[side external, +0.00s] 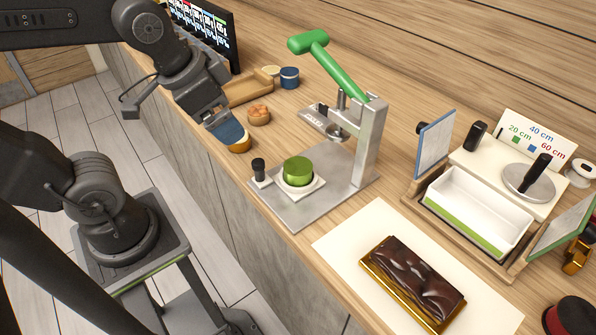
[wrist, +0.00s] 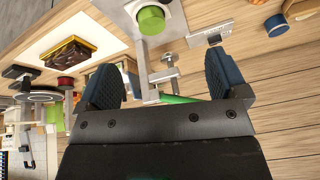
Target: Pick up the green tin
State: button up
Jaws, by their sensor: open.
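The green tin (side external: 298,171) is a short round can. It sits upright in a white square holder on the metal base plate of a press. In the wrist view, the green tin (wrist: 151,20) shows at the top, beyond my fingertips. My gripper (side external: 230,134) is open, to the left of the tin and apart from it, above the counter's front edge. In the wrist view, both blue fingers of my gripper (wrist: 165,76) are spread with nothing held between them.
The press (side external: 364,145) with its green lever (side external: 334,66) stands just behind the tin. A small black-knobbed post (side external: 259,168) is left of the tin. A chocolate cake (side external: 415,279) lies in front, and a white tray (side external: 478,212) stands at right.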

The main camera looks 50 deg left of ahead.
jog(key=w+d+f+m+g, duration=0.25)
jog(key=w+m, duration=0.45)
jog(key=m, duration=0.4)
jog(key=m+g, duration=0.3)
jog(key=m, duration=0.6)
send_over(299, 168)
jog(key=shift+t, duration=0.25)
notch_tip(299, 168, down, 6)
jog(key=shift+a+f, duration=0.1)
jog(key=shift+f, duration=0.65)
notch_tip(299, 168, down, 6)
jog(key=shift+f, duration=0.25)
jog(key=shift+c, duration=0.4)
jog(key=c, duration=0.9)
jog(key=shift+c, duration=0.2)
jog(key=shift+r, duration=0.15)
